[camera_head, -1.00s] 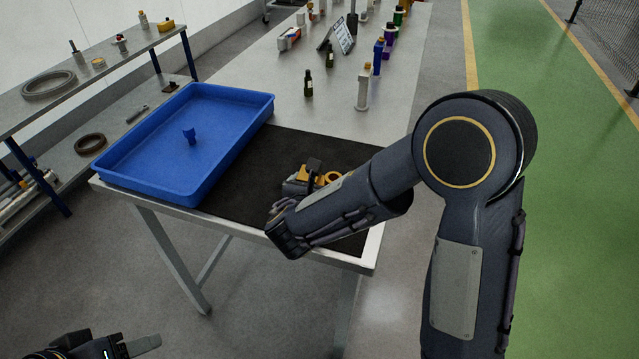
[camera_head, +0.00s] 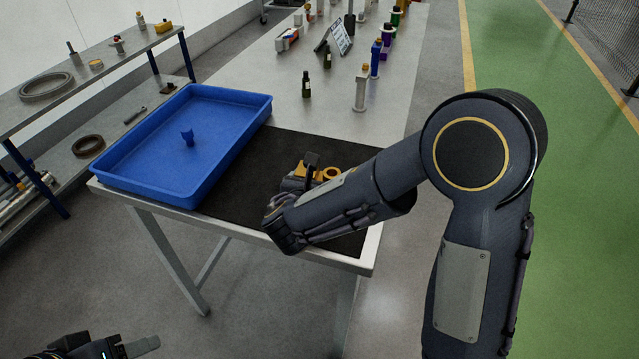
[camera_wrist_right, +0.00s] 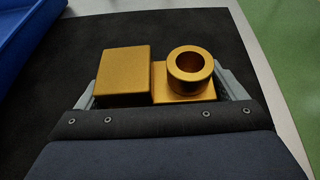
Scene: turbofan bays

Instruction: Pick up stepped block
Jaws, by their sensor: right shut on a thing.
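The stepped block (camera_wrist_right: 126,77) is gold, with a taller square part on the left and a lower step on the right carrying a round hollow boss. It shows small and partly hidden behind my right arm in the head view (camera_head: 331,174). My right gripper (camera_head: 309,170) is shut on it; in the right wrist view a grey finger lies at either side of the block (camera_wrist_right: 160,88). I cannot tell whether the block is clear of the mat. My left gripper (camera_head: 140,346) shows only in part at the bottom left, away from the table.
Several bottles and small items stand farther back on the table (camera_head: 240,75). A shelf (camera_head: 60,105) with rings is at the left.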

